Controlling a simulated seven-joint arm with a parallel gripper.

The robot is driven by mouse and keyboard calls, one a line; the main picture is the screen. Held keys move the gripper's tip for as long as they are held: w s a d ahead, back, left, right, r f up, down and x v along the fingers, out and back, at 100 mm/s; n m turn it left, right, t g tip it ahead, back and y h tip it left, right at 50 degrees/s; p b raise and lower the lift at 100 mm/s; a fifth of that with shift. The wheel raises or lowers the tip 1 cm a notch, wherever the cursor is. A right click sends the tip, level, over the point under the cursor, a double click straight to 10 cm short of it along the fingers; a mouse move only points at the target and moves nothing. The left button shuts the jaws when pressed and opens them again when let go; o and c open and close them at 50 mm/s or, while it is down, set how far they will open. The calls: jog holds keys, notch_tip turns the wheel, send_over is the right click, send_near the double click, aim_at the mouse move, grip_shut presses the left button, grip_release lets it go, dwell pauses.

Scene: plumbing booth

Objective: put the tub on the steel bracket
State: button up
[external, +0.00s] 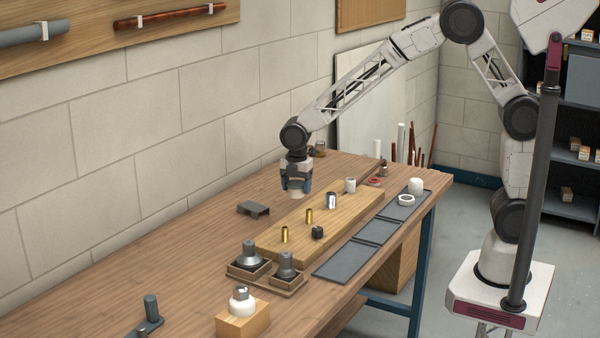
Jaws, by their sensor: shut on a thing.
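My gripper (296,187) points down over the table at the back edge of the wooden board. It is shut on a small pale thing, which looks like the tub (295,193); the fingers hide much of it. I cannot tell whether it touches the surface below. The steel bracket (253,209) looks like the low dark grey piece on the bare table, left of and nearer than my gripper. Nothing shows on top of it.
The wooden board (270,245) holds brass pieces (309,215), a dark fitting (318,232) and a metallic fitting (332,200). A dark tray (345,262) lies along the front edge. Two grey fittings (249,254) stand in a holder. Table between bracket and wall is clear.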

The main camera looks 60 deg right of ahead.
send_over(253, 205)
jog(key=shift+s+a+f, duration=0.15)
jog(key=shift+f, duration=0.55)
jog(key=shift+f, duration=0.1)
jog(key=shift+f, duration=1.65)
jog(key=shift+f, duration=0.15)
jog(key=o, duration=1)
jog(key=shift+c, duration=0.2)
notch_tip(253, 205, up, 12)
